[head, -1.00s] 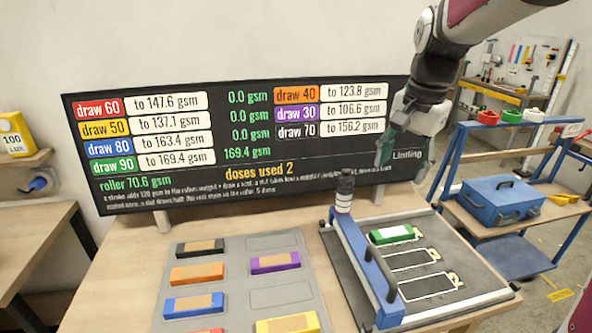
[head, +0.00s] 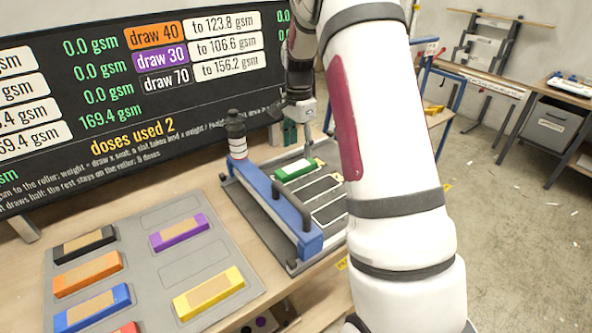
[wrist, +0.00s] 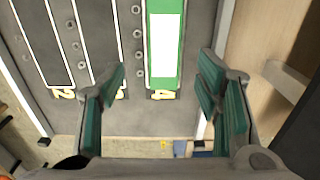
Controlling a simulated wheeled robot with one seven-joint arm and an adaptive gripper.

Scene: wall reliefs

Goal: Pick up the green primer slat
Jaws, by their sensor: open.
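The green primer slat (head: 297,170), with a pale label on top, lies in the far outlined slot of the dark grey tray (head: 290,259) beside the display board. In the wrist view the green slat (wrist: 181,50) runs up out of the top of the frame, and its near end lies by a yellow number. My gripper (wrist: 163,70) is open and empty, its teal fingers to the left and right of the slat's line.
Two outlined slots beside the slat look empty. A grey mat (head: 145,283) holds several coloured slats. The board (head: 110,110) stands close behind.

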